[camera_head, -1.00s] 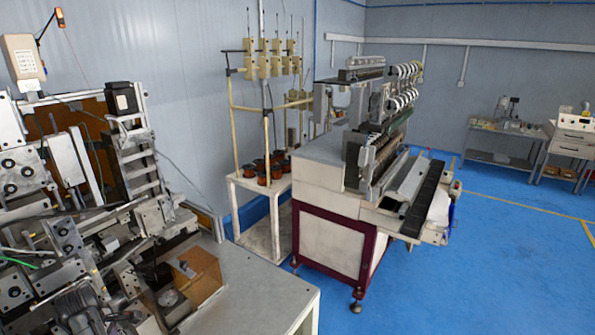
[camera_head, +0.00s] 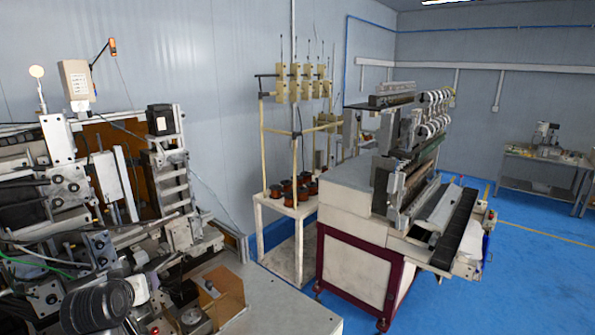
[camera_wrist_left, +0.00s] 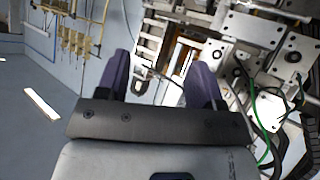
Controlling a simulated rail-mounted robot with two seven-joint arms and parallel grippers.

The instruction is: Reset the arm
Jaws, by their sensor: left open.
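My left gripper (camera_wrist_left: 160,82) shows in the left wrist view with two purple fingers spread wide apart and nothing between them. Beyond its fingertips is the metal frame of the winding machine (camera_wrist_left: 225,60), with plates, bolts and cables on the right. The same machine (camera_head: 62,182) fills the left side of the head view. A dark ribbed rounded part (camera_head: 88,308) shows at the bottom left there; I cannot tell whether it is part of my arm. My left gripper cannot be made out in the head view. My right gripper is in neither view.
A green cable (camera_wrist_left: 257,130) hangs close to the right finger in the wrist view. In the head view, a spool stand (camera_head: 268,200) with copper spools stands in the middle and a second machine (camera_head: 350,258) to its right. The blue floor (camera_head: 535,262) is open at the right.

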